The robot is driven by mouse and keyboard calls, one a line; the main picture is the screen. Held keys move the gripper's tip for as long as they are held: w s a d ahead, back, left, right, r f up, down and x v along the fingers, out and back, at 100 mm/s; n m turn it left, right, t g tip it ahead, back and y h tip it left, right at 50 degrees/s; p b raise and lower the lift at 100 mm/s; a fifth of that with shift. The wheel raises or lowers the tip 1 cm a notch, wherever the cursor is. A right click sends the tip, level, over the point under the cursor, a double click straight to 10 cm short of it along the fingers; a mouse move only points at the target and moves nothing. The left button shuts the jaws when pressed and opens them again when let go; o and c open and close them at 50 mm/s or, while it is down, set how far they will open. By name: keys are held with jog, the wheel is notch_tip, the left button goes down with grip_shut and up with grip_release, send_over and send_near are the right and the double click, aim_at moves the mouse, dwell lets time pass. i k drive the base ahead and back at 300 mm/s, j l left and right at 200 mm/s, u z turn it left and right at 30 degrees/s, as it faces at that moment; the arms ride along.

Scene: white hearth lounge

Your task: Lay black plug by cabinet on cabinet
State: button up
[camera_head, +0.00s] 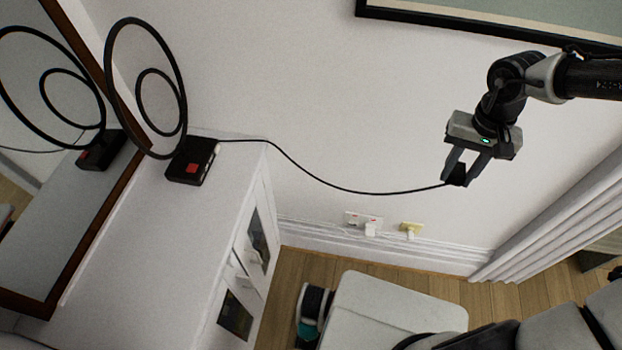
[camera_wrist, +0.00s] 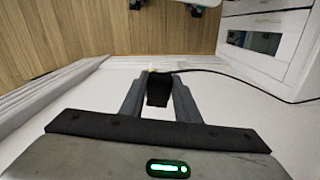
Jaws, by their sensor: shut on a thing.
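The black plug (camera_head: 457,175) is between the fingers of my gripper (camera_head: 463,174), which is shut on it. It is held in the air in front of the white wall, well right of the cabinet. In the wrist view the plug (camera_wrist: 158,91) sits between the fingertips of my gripper (camera_wrist: 159,95). A black cable runs left from the plug, sagging, to a black box with a red switch (camera_head: 191,161). That box stands on the white cabinet (camera_head: 200,235) at left. The cabinet's front also shows in the wrist view (camera_wrist: 270,22).
A black double-ring lamp (camera_head: 183,95) rises by the box, before a wood-framed mirror (camera_head: 50,230). A wall socket (camera_head: 363,220) and a yellowish plug (camera_head: 411,228) are low on the wall. A picture frame (camera_head: 480,28) hangs above; a curtain (camera_head: 560,220) is right. The cabinet's nearer top is clear.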

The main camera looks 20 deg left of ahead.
aim_at(238, 161)
jog(key=u, duration=0.45)
jog(key=i+u, duration=0.15)
jog(key=u, duration=0.75)
jog(key=i+l+u, duration=0.1)
jog(key=u, duration=0.35)
jog(key=l+u, duration=0.1)
jog(key=u, duration=0.35)
jog(key=i+l+u, duration=0.1)
jog(key=u, duration=0.35)
jog(key=l+u, duration=0.15)
jog(key=u, duration=0.3)
